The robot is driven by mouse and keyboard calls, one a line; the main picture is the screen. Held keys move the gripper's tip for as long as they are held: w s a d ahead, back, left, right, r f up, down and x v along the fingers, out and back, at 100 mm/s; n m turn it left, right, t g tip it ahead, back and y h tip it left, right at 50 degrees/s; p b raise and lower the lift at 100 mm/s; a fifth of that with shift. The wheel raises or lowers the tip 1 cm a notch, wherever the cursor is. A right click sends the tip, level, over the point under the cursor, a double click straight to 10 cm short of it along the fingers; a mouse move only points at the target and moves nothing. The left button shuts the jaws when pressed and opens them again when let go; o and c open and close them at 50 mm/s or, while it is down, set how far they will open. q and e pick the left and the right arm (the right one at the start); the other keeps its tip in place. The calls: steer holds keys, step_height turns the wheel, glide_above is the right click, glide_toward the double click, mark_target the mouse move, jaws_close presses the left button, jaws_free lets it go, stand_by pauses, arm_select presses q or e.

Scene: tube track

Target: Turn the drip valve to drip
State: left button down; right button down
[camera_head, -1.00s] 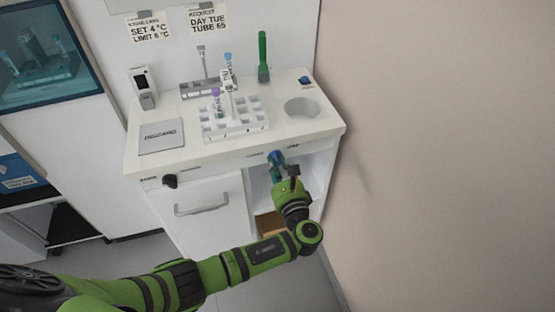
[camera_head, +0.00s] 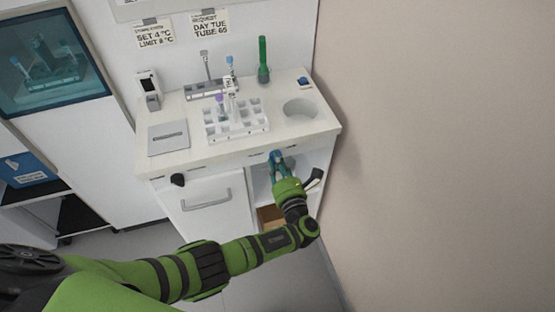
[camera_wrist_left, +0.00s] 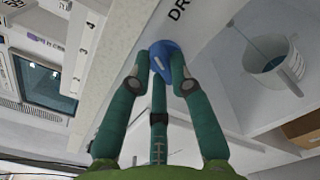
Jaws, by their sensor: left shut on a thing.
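The drip valve is a blue knob (camera_wrist_left: 166,60) under the front edge of the counter, in the left wrist view. A label starting "DR" is printed beside it. My left gripper (camera_wrist_left: 162,78) has its green fingers closed around the knob. In the head view my left gripper (camera_head: 279,162) reaches up to the counter front at the right, over the open shelf bay, and mostly hides the knob. My right gripper is in neither view.
A white counter (camera_head: 190,161) holds a tube rack (camera_head: 262,125), a green tube (camera_head: 263,60) and a round basin (camera_head: 300,108). A black knob (camera_head: 178,180) is on the front at left. A white cup (camera_wrist_left: 276,62) stands on the shelf. A wall is close at right.

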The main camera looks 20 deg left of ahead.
arm_select(q)
steer(key=shift+m+p, duration=0.35)
steer(key=shift+m, duration=0.75)
steer(key=c, duration=1.1)
jaws_free()
steer(key=v, duration=1.2)
steer(key=shift+w, duration=0.1)
